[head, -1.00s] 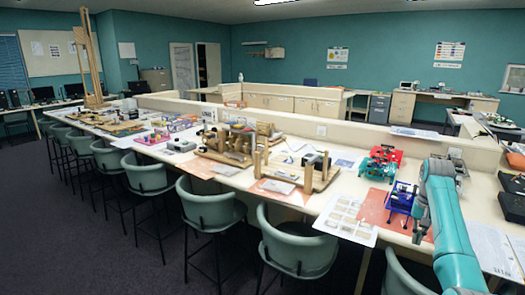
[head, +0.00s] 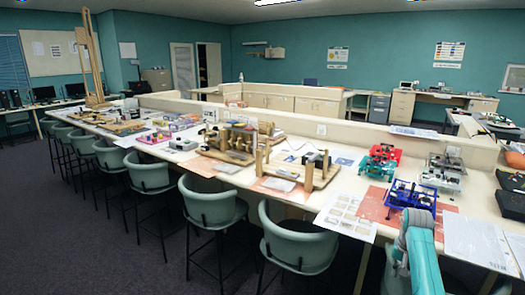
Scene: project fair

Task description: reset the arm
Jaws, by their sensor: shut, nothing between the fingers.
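My teal and grey arm (head: 421,262) rises from the bottom right of the head view, in front of the near edge of the long table (head: 335,197). Its upper grey end is beside the orange sheet on the table. My gripper does not show in this view, so its fingers cannot be seen. No object is seen held by the visible part of the arm.
A blue framed model (head: 408,200) and a red model (head: 381,160) stand on the table near the arm. White sheets (head: 478,240) lie to its right. Green chairs (head: 299,245) line the table's near side. Dark floor is free at lower left.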

